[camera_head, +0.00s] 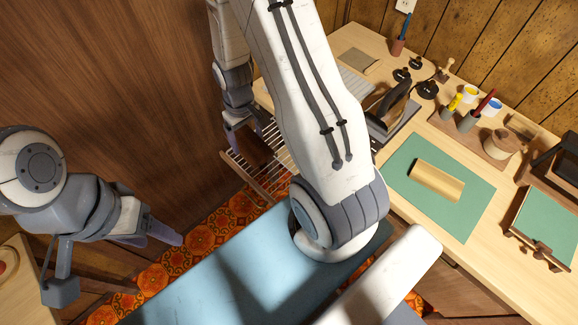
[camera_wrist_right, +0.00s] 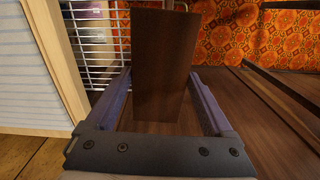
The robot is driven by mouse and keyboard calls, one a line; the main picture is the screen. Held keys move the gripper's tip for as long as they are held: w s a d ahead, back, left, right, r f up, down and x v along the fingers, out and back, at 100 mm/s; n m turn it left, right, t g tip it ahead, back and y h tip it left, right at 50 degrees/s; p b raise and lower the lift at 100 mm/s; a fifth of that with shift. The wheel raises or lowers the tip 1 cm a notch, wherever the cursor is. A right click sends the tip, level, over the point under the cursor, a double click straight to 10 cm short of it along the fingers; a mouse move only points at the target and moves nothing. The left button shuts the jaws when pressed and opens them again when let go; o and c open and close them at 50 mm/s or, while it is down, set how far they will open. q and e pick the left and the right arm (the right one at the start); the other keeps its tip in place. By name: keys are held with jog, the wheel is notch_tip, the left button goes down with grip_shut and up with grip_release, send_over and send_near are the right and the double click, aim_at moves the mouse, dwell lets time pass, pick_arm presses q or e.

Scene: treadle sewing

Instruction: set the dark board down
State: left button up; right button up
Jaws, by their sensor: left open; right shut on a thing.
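The dark board (camera_wrist_right: 163,55) is a dark brown block held between the two purple fingers of my right gripper (camera_wrist_right: 160,75) in the right wrist view. In the head view the board (camera_head: 258,149) shows as a small dark piece at my right gripper (camera_head: 243,140), over or beside a wire rack (camera_head: 262,165); whether it touches the rack I cannot tell. The rack (camera_wrist_right: 93,38) also shows behind the board at the left of the wrist view. My left gripper (camera_head: 150,236) is open and empty at lower left, over the floor, far from the board.
A wooden bench holds a green mat (camera_head: 470,205) with a tan roll (camera_head: 437,181), an iron (camera_head: 392,105) and a wooden tool holder (camera_head: 480,133). A blue padded surface (camera_head: 220,275) lies in front. Orange patterned floor (camera_head: 205,240) shows left of it.

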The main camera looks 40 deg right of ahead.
jog(key=s+d+f+b, duration=0.3)
jog(key=d+f+b, duration=0.7)
jog(key=d+b, duration=0.15)
jog(key=shift+n, duration=0.4)
notch_tip(320, 180, down, 9)
jog(key=shift+r, duration=0.1)
jog(key=shift+f+b, duration=0.5)
jog(key=shift+f, duration=0.15)
jog(key=o, duration=1.2)
jog(key=shift+c, duration=0.2)
jog(key=shift+r, duration=0.1)
jog(key=shift+r, duration=0.3)
notch_tip(320, 180, up, 12)
jog(key=p, duration=0.2)
jog(key=shift+r, duration=0.25)
